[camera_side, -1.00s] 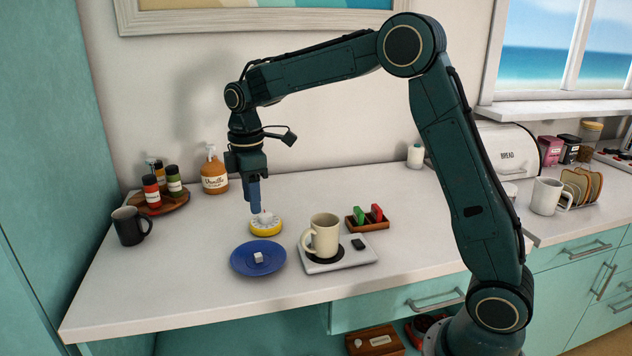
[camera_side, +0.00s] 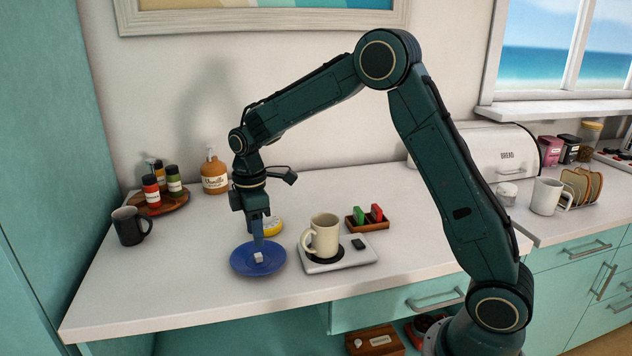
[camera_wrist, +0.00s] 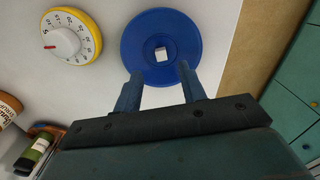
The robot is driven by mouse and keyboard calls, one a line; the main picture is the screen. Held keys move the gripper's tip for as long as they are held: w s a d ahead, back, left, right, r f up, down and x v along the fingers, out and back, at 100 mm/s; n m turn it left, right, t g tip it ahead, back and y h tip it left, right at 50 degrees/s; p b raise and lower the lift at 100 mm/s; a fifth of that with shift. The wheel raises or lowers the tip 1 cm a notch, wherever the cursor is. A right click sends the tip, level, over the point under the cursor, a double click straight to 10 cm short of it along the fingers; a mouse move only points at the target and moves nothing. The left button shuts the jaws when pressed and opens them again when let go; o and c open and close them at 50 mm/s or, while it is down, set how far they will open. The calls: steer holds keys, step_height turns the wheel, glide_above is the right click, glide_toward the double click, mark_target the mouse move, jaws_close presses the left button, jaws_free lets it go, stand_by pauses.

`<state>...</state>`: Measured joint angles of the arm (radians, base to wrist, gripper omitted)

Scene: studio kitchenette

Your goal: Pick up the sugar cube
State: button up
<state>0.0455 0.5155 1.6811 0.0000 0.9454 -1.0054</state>
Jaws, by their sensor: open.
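The white sugar cube (camera_side: 258,257) lies on the blue plate (camera_side: 240,266) on the white counter. In the wrist view the cube (camera_wrist: 161,54) sits near the middle of the plate (camera_wrist: 138,38). My gripper (camera_side: 258,245) is above the plate, with its fingers pointing down just behind the cube in the side view. In the wrist view my gripper (camera_wrist: 158,78) shows two blue fingers spread apart with nothing between them. The cube appears just beyond the fingertips and between their lines. Whether the fingertips touch the plate I cannot tell.
A yellow timer (camera_side: 273,227) stands behind the plate. A cream mug (camera_side: 325,235) on a white warmer (camera_side: 350,262) stands close to the right. A dark mug (camera_side: 128,227) and a spice tray (camera_side: 180,202) are at the left. The counter in front is clear.

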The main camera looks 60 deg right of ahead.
mark_target(258, 254)
steer(key=shift+f, duration=0.25)
steer(key=shift+s+f, duration=0.1)
steer(key=shift+f, duration=2.45)
jaws_close()
